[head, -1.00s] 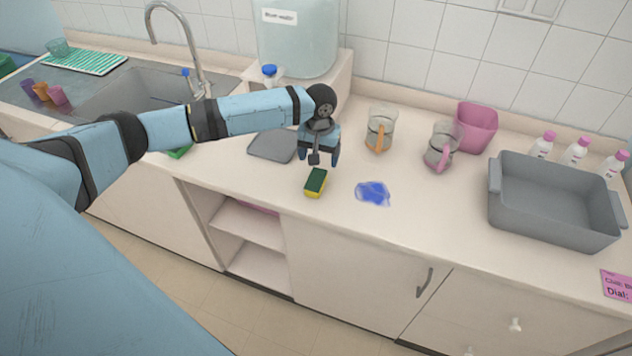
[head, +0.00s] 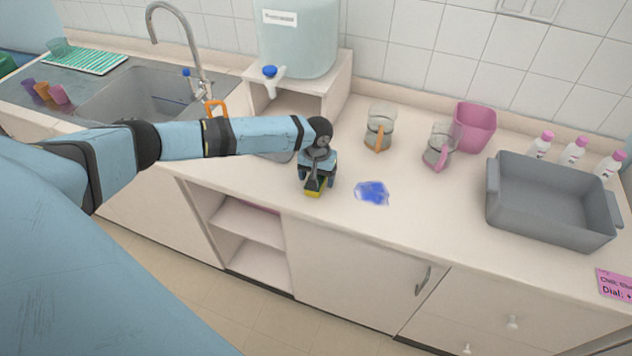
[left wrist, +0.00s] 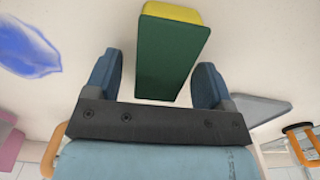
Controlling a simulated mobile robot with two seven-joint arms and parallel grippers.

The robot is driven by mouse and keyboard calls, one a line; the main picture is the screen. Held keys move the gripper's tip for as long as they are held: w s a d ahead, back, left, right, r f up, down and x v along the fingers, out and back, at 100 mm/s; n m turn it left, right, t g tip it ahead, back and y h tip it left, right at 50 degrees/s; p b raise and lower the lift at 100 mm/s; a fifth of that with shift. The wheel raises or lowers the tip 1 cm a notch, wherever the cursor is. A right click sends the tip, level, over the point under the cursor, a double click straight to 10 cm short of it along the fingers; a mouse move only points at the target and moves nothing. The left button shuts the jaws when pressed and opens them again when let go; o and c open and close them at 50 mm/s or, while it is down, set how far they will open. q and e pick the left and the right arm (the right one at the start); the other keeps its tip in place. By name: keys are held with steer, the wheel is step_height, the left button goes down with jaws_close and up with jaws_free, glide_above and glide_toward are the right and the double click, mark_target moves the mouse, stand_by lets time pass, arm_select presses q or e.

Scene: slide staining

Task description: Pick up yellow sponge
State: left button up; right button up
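The yellow sponge (head: 314,192) with a dark green top lies on the counter near its front edge. My left gripper (head: 317,182) is right above it and hides much of it in the head view. In the left wrist view the sponge (left wrist: 170,55) lies between the two spread blue fingers of my left gripper (left wrist: 158,80), with a visible gap on each side. The fingers are open and not closed on it. My right gripper is in no view.
A blue stain (head: 372,193) is just right of the sponge. Two glass beakers (head: 380,128) (head: 441,147), a pink bin (head: 475,128), a grey tub (head: 552,200) and several bottles stand farther right. A grey plate (left wrist: 258,108) lies near the gripper.

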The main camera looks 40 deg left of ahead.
arm_select(q)
steer(key=c, duration=0.9)
step_height(320, 180, up, 20)
steer(key=b, duration=0.2)
